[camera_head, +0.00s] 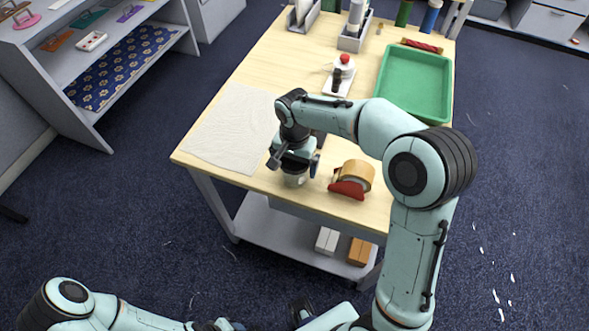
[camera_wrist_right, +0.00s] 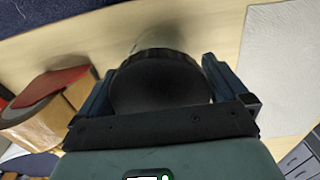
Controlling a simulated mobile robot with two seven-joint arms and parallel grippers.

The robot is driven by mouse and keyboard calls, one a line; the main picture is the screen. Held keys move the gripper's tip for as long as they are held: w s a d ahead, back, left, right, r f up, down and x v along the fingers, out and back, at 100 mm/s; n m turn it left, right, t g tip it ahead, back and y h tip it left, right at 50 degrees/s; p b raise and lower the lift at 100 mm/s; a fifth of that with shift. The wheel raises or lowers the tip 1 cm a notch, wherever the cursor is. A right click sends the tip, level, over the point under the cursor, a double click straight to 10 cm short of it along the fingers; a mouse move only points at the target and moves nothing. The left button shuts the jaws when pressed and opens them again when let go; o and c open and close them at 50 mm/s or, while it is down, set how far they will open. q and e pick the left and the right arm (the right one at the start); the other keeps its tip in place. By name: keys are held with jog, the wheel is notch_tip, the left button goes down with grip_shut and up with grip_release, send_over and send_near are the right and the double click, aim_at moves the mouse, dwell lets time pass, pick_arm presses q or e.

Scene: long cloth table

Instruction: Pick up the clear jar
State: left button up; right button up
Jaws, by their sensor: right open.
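The clear jar (camera_head: 295,180) stands on the wooden table near its front edge, partly hidden under my right gripper (camera_head: 295,165). In the right wrist view, the jar's dark round lid (camera_wrist_right: 160,85) lies between the two fingers of the right gripper (camera_wrist_right: 162,90), with some clear wall visible beyond it. The gripper is open, with one finger on each side of the lid. Whether either finger touches the jar is hard to see. My left arm comes in at the bottom left of the head view; its gripper is cut off or unclear at the lower edge.
A tape dispenser (camera_head: 352,180) with a red base stands close right of the jar. A pale cloth (camera_head: 235,128) lies to the left. A green tray (camera_head: 415,85) and a small red-topped item (camera_head: 341,75) are farther back. Boxes (camera_head: 327,240) sit on the lower shelf.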

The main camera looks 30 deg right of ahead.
jog(key=c, duration=0.8)
